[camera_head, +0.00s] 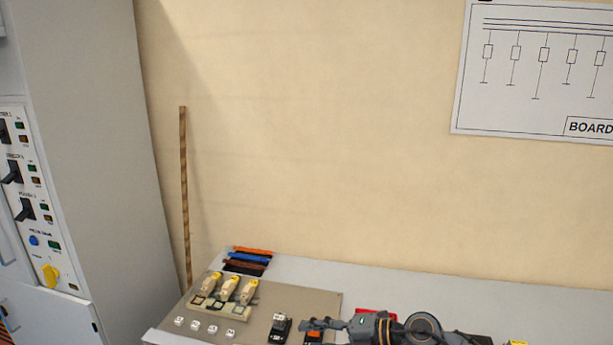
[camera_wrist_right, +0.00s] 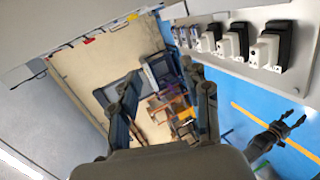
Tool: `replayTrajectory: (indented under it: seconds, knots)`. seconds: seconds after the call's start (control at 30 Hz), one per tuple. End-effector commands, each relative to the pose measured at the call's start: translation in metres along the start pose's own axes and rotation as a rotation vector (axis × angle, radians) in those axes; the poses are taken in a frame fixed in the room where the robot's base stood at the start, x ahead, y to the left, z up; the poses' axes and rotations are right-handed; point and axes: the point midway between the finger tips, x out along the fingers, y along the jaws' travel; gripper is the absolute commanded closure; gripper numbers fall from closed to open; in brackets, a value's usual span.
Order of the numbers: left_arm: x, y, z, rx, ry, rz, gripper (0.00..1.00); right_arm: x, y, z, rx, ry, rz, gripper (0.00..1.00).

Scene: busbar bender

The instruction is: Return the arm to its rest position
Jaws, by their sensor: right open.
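In the head view my right gripper (camera_head: 308,329) is at the lower edge, over the front of the workbench, with its arm coming in from the right. Its fingers point left. In the right wrist view the two dark fingers of my right gripper (camera_wrist_right: 163,98) stand apart with nothing held between them. A second dark gripper (camera_wrist_right: 290,124), apparently my left one, shows at the right edge of that view; its jaw opening is too small to judge. My left gripper does not show in the head view.
A grey cabinet (camera_head: 95,130) with switches stands at left. The workbench (camera_head: 400,278) carries a brown panel (camera_head: 262,290) with yellow-topped parts (camera_head: 228,288) and several coloured strips (camera_head: 248,259). A wooden strip (camera_head: 184,190) leans on the wall. In the wrist view, white-and-black devices (camera_wrist_right: 265,48) line a grey panel.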

Motion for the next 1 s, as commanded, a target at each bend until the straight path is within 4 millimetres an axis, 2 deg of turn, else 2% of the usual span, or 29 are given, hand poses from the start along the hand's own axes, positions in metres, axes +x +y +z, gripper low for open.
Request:
replayTrajectory:
  seconds: [0.03,0.07,0.1,0.2,0.27,0.33,0.37,0.47,0.57,0.6,0.67,0.7,0.8,0.9,1.0]
  knots:
    - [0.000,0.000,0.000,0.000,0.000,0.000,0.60,0.010,0.020,-0.015,0.057,-0.027,0.136,0.53]
    - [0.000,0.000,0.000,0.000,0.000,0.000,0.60,0.012,0.032,-0.020,0.096,-0.053,0.215,0.53]
    - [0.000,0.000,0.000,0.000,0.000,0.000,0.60,0.011,0.048,-0.023,0.152,-0.096,0.315,0.53]
    - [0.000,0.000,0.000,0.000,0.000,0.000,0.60,-0.004,0.072,-0.023,0.323,-0.227,0.529,0.53]
    - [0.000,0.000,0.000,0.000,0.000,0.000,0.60,-0.019,0.076,-0.017,0.443,-0.323,0.631,0.53]
    - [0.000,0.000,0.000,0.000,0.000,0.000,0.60,-0.041,0.068,-0.008,0.597,-0.446,0.720,0.53]
    - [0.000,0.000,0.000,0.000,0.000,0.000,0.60,-0.051,0.061,-0.005,0.666,-0.502,0.748,0.53]
    - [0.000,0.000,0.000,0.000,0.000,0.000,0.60,-0.083,0.022,0.001,0.908,-0.693,0.796,0.53]
    - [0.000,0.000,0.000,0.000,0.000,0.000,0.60,-0.114,-0.033,-0.007,1.161,-0.884,0.775,0.53]
    - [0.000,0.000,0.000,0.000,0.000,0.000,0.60,-0.126,-0.058,-0.016,1.264,-0.957,0.746,0.53]
    - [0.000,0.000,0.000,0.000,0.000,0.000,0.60,-0.141,-0.095,-0.035,1.413,-1.060,0.683,0.53]
    - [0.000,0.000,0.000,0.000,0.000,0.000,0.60,-0.150,-0.117,-0.051,1.504,-1.118,0.633,0.53]
    - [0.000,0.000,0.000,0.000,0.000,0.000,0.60,-0.167,-0.159,-0.089,1.681,-1.226,0.503,0.53]
    - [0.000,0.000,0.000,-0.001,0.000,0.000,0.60,-0.179,-0.186,-0.125,1.810,-1.291,0.384,0.53]
    - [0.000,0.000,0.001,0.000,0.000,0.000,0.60,-0.189,-0.205,-0.158,1.910,-1.335,0.274,0.53]
